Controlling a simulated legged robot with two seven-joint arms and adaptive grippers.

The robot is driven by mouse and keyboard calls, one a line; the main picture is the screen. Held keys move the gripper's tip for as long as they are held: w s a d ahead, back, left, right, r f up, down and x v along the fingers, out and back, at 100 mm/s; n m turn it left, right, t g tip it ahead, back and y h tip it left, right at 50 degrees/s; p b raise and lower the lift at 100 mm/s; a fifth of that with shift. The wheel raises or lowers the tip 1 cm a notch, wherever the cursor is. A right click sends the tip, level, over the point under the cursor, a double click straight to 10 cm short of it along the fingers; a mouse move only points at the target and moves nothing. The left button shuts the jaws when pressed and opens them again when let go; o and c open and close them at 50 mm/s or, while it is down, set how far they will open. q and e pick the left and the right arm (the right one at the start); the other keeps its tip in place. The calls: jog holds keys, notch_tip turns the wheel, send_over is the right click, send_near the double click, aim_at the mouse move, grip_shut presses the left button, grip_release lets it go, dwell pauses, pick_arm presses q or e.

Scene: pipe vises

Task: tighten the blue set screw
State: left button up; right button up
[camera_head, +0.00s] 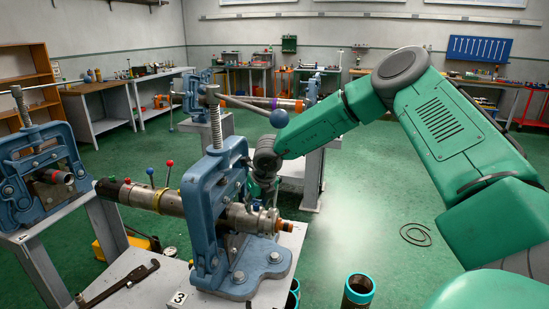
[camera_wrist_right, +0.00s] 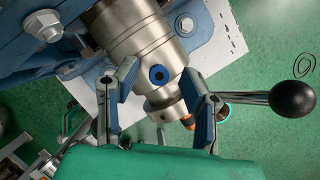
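The blue set screw (camera_wrist_right: 158,74) shows as a blue ring with a dark socket on the metal collar (camera_wrist_right: 160,98) of the pipe fitting. The pipe (camera_head: 160,199) is clamped in the blue vise (camera_head: 205,210) marked 3. My right gripper (camera_head: 262,185) is beside the collar, to the right of the vise frame. In the right wrist view its two fingers are spread (camera_wrist_right: 160,82), one on each side of the screw, with nothing between them held. Whether a finger touches the collar cannot be told. My left gripper is not in view.
A bar with a dark ball end (camera_wrist_right: 293,99) lies close to the right finger in the wrist view. A pipe wrench (camera_head: 122,283) lies on the bench at left. Another blue vise (camera_head: 40,175) stands at far left. Open floor (camera_head: 375,225) lies to the right.

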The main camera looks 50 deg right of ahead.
jog(key=n+y, duration=0.1)
jog(key=n, duration=0.1)
jog(key=shift+d+n+p, duration=0.1)
jog(key=shift+n+p, duration=0.25)
jog(key=shift+n, duration=0.05)
jog(key=shift+d+n+y, duration=0.1)
jog(key=shift+n+y, duration=0.3)
jog(key=shift+n, duration=0.7)
jog(key=n+y+b, duration=0.1)
jog(key=n, duration=0.1)
jog(key=n+y, duration=0.1)
jog(key=n, duration=0.2)
jog(key=shift+w+d+b, duration=0.1)
jog(key=shift+b, duration=0.3)
jog(key=n+g, duration=0.1)
jog(key=n, duration=0.1)
jog(key=n+y, duration=0.1)
jog(key=n, duration=0.1)
jog(key=shift+w+n+g+b, duration=0.1)
jog(key=shift+n+g+b, duration=0.2)
jog(key=shift+n+g, duration=0.1)
jog(key=v, duration=1.4)
jog(key=shift+b, duration=0.45)
jog(key=shift+d+f, duration=0.1)
